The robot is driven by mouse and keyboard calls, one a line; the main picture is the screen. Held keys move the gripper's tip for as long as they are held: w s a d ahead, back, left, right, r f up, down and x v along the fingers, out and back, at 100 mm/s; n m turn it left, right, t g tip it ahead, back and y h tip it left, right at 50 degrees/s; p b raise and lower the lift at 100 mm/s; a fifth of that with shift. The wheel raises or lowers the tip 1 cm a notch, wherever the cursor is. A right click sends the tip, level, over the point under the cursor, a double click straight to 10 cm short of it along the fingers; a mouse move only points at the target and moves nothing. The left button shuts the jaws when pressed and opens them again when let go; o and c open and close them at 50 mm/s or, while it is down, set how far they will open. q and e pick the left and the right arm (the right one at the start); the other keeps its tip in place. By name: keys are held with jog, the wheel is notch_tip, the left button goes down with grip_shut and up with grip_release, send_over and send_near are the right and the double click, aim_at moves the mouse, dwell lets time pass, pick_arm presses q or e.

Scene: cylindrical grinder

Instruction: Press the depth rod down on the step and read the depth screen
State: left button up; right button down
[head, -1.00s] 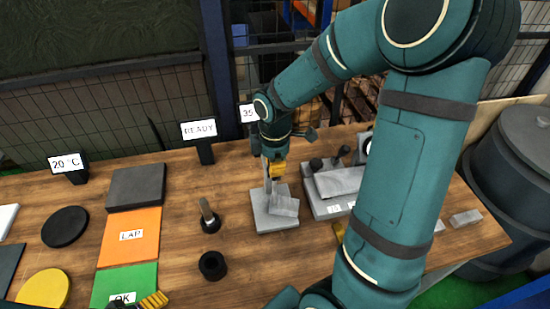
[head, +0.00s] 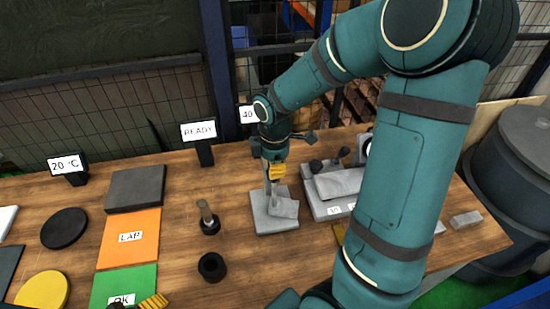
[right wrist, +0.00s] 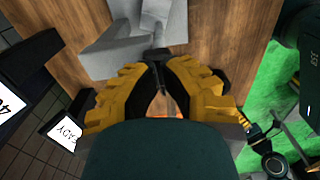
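My right gripper (head: 275,175) is low over a grey stepped block (head: 284,208) on a grey base (head: 268,226). A thin grey upright (head: 267,187) stands beside the block, under the gripper. In the right wrist view the yellow fingers (right wrist: 160,56) meet at dark tips, close to the grey block (right wrist: 153,20). The tips hide the rod's top, and I cannot tell whether they grip it. The depth screen (head: 248,114) is partly hidden by my right arm; its visible digits read 40. My left gripper (head: 150,303) shows only partly at the bottom edge, its opening unclear.
A READY sign (head: 199,131) and a 20 °C sign (head: 66,163) stand at the back left. A short pin (head: 208,218) in a dark holder and a dark ring (head: 212,266) are left of the base. A grey fixture (head: 336,185) stands close on the right.

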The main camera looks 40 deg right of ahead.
pick_arm(q)
jog(key=shift+s+f, duration=0.25)
notch_tip(320, 180, up, 3)
jog(key=p, duration=0.3)
jog(key=shift+w+a+r, duration=0.1)
jog(key=shift+w+r, duration=0.05)
jog(key=shift+r, duration=0.05)
pick_arm(e)
notch_tip(320, 180, up, 4)
jog(key=shift+w+f, duration=0.1)
jog(key=shift+f, duration=0.1)
pick_arm(q)
notch_tip(320, 180, up, 5)
jog(key=p, duration=0.4)
jog(key=shift+a+r+p, duration=0.1)
jog(key=shift+p, duration=0.25)
pick_arm(e)
notch_tip(320, 180, up, 5)
jog(key=shift+r, duration=0.2)
